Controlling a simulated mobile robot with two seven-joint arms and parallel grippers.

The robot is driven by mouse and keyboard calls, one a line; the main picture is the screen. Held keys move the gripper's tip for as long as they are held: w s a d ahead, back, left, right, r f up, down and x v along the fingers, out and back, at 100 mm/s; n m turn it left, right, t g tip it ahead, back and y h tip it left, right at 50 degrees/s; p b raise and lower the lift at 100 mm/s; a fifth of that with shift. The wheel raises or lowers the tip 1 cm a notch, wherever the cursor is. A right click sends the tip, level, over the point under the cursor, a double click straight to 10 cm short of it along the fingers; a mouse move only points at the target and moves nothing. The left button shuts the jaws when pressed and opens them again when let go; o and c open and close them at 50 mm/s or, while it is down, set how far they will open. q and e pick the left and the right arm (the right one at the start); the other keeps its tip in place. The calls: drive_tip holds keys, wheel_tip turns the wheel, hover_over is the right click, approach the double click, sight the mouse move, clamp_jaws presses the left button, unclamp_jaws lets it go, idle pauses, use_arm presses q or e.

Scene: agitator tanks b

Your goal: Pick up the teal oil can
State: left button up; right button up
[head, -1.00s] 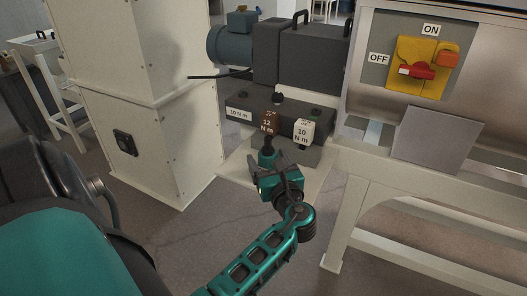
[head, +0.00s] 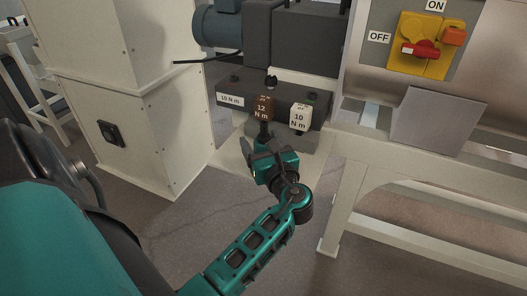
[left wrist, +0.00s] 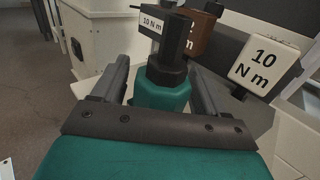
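The teal oil can (left wrist: 163,92) stands upright between the two fingers of my left gripper in the left wrist view, with a black collar and a dark top above its teal body. In the head view only its dark upper part (head: 264,131) shows above my left gripper (head: 262,152); the gripper hides the body. My left gripper (left wrist: 160,88) is open, a finger on each side of the can, with a small gap visible at the left finger. The can's lower part is hidden. My right gripper is not in view.
Behind the can is a dark block (head: 237,88) with a brown "12 N m" piece (head: 263,107) and a white "10 N m" piece (head: 300,116) close by. A cream cabinet (head: 140,110) stands left and a pale bench frame (head: 345,195) right. The floor between is clear.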

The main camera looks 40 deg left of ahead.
use_arm(q)
drive_tip(key=c, duration=1.2)
drive_tip(key=shift+o, duration=0.2)
drive_tip(key=shift+r, duration=0.1)
